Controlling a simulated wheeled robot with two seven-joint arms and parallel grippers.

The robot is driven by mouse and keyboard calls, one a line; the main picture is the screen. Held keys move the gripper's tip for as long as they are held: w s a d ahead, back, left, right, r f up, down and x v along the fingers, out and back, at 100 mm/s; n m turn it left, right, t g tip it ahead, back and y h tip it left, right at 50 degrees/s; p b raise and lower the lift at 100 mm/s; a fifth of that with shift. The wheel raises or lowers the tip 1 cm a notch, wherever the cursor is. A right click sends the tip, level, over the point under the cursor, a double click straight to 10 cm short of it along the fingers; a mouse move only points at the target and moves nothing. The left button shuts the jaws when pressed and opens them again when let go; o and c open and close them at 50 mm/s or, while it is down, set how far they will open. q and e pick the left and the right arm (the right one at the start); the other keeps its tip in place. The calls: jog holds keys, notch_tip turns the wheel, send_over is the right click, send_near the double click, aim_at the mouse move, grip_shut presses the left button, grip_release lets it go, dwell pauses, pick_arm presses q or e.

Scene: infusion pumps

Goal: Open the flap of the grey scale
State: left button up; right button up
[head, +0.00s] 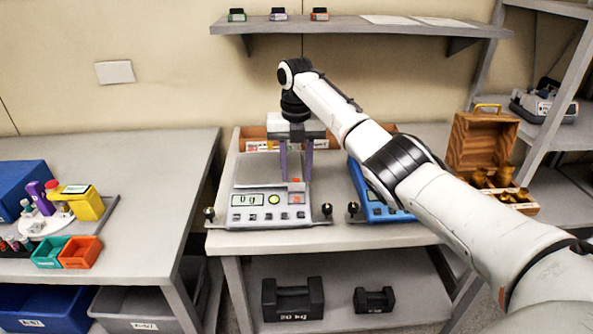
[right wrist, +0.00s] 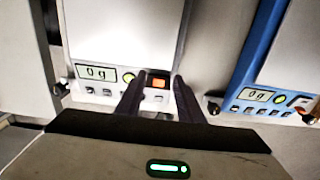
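The grey scale (head: 257,216) stands on the middle bench, its display reading 0 g; it also shows in the right wrist view (right wrist: 97,88). At the right of its front panel is a small grey flap (head: 297,187) with an orange patch; the patch shows between my fingers in the right wrist view (right wrist: 158,84). I cannot tell how far the flap is raised. My right gripper (head: 296,177) points down over this corner, its dark fingers apart on either side of the flap, with nothing visibly held. My left gripper is not in view.
A blue scale (head: 374,207) stands close to the right, partly behind my right arm. A wooden box with brass weights (head: 497,178) is further right. A shelf (head: 360,27) hangs above. The left bench (head: 140,180) has free room beside several small trays.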

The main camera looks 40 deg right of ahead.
notch_tip(320, 180, up, 10)
dwell(0.4)
dwell(0.4)
